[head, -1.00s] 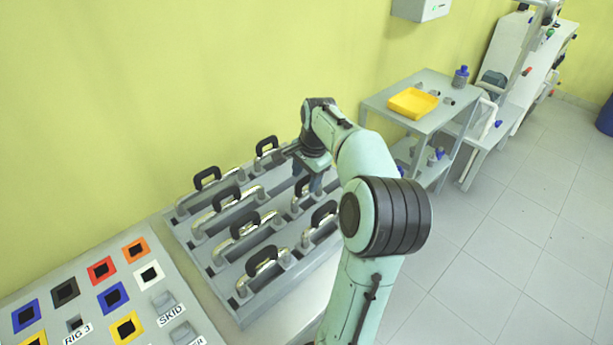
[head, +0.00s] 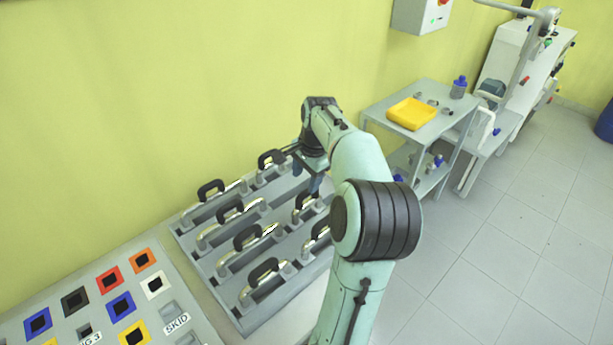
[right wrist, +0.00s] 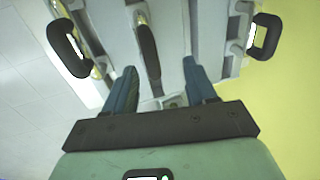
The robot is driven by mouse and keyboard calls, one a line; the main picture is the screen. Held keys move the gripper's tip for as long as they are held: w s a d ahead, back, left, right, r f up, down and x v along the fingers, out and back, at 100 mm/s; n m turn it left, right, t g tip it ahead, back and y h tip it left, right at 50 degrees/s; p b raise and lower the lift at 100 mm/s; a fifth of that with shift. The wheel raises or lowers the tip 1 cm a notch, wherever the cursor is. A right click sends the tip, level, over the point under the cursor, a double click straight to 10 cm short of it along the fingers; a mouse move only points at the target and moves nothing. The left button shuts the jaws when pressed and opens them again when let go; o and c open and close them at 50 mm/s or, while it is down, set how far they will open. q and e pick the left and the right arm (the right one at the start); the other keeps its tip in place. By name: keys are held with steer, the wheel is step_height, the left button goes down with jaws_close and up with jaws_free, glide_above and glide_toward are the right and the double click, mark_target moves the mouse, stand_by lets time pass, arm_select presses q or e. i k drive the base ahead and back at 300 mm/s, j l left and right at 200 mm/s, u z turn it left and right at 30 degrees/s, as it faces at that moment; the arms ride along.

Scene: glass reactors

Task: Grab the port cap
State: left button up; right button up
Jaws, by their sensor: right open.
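I cannot pick out the port cap for certain in either view. Small grey fittings (head: 432,102) lie beside the yellow tray on the cart, too small to identify. My right gripper (head: 314,184) is over the far right part of a grey rack (head: 226,303) of metal pieces with black handles. In the right wrist view its two blue fingers (right wrist: 161,76) are apart, pointing toward the rack. A black handle (right wrist: 148,50) lies beyond and between the fingertips, and nothing is visibly held. My left gripper is out of view.
A grey cart (head: 372,106) right of the rack carries a yellow tray (head: 411,114) and a blue-capped bottle (head: 459,87). A panel of coloured sockets (head: 75,299) is at lower left.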

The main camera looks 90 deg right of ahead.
mark_target(170, 312)
steer(key=k, duration=2)
